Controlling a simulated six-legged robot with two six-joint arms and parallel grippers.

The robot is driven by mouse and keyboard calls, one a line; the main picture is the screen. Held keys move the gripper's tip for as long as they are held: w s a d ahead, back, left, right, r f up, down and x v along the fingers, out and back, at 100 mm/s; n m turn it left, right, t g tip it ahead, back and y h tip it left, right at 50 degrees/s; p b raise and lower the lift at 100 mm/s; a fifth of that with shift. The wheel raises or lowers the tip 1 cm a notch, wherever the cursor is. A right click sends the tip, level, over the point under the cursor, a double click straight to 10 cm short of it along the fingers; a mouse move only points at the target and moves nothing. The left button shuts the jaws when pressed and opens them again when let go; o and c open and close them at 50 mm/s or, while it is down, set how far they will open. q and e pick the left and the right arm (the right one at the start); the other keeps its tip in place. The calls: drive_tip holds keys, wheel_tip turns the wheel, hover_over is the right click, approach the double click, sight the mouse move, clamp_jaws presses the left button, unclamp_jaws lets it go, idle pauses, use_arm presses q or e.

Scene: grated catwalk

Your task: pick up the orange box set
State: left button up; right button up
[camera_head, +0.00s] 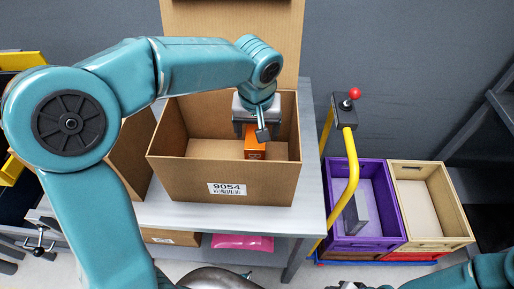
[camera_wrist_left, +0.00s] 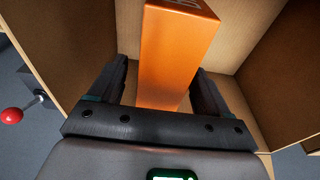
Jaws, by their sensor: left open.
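The orange box (camera_head: 254,150) stands upright inside an open cardboard box (camera_head: 180,172) labelled 9054 on the grey table. My left gripper (camera_head: 257,132) reaches down into the cardboard box from above, over the orange box. In the left wrist view the orange box (camera_wrist_left: 172,55) stands between the two black fingers (camera_wrist_left: 160,90), which are open on either side of it. A gap shows beside the left finger; contact at the right finger is unclear. My right arm enters at the lower right, with what seems its gripper cut off at the bottom edge.
Cardboard walls surround my left gripper. A purple crate (camera_head: 335,206) holding a grey piece and a tan crate (camera_head: 458,218) stand right of the table. A yellow post with a red-knobbed lever (camera_head: 354,93) rises beside it. A pink item (camera_head: 242,243) lies on the lower shelf.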

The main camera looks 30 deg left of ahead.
use_arm(q)
drive_tip(key=shift+a+f, duration=0.1)
drive_tip(key=shift+f, duration=0.45)
drive_tip(key=shift+w, duration=0.1)
clamp_jaws()
drive_tip(key=shift+r, duration=0.1)
